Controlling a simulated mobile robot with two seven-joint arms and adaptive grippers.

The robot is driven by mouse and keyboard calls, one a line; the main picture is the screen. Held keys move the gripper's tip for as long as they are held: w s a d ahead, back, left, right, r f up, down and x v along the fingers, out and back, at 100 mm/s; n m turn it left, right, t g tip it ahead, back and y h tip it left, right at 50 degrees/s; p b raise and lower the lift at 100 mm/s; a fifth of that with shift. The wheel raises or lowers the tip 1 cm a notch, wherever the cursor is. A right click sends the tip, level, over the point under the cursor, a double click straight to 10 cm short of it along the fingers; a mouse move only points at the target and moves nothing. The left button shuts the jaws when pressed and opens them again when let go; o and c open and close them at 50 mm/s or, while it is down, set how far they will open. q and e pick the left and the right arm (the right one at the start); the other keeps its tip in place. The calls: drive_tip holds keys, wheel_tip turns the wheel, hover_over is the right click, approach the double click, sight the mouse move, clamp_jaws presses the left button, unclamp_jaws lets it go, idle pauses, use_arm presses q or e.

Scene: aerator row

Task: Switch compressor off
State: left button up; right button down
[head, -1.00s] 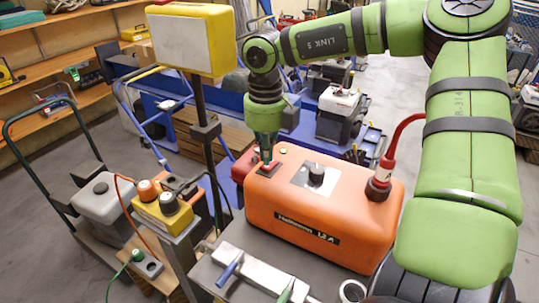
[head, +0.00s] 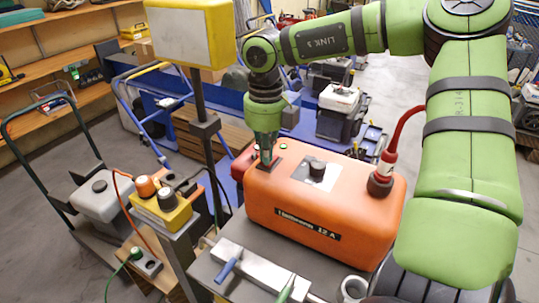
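The compressor (head: 325,228) is an orange box with rounded edges on a grey bench top. A dark knob (head: 317,170) sits on a pale plate on its top. A small dark switch plate (head: 275,166) lies at the top's left end. My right gripper (head: 267,161) points straight down over this switch, its fingers together and empty. The tips are at or just touching the switch; I cannot tell which. They partly hide it, so its position is unclear. A small round indicator (head: 283,144) sits behind it. My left gripper is not in view.
A red hose (head: 398,130) rises from the compressor's right end. A post carries a yellow box with a pale panel (head: 185,36) left of my arm. A yellow control box (head: 160,208) stands at left. Tools with blue (head: 229,266) and green handles lie in front.

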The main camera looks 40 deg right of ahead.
drive_tip(key=shift+s+f, duration=0.1)
drive_tip(key=shift+f, duration=0.2)
drive_tip(key=shift+r, duration=0.15)
drive_tip(key=shift+r+p, duration=0.4)
drive_tip(key=shift+r, duration=0.45)
drive_tip(key=shift+r+p, duration=1.35)
drive_tip(key=shift+r, duration=1.2)
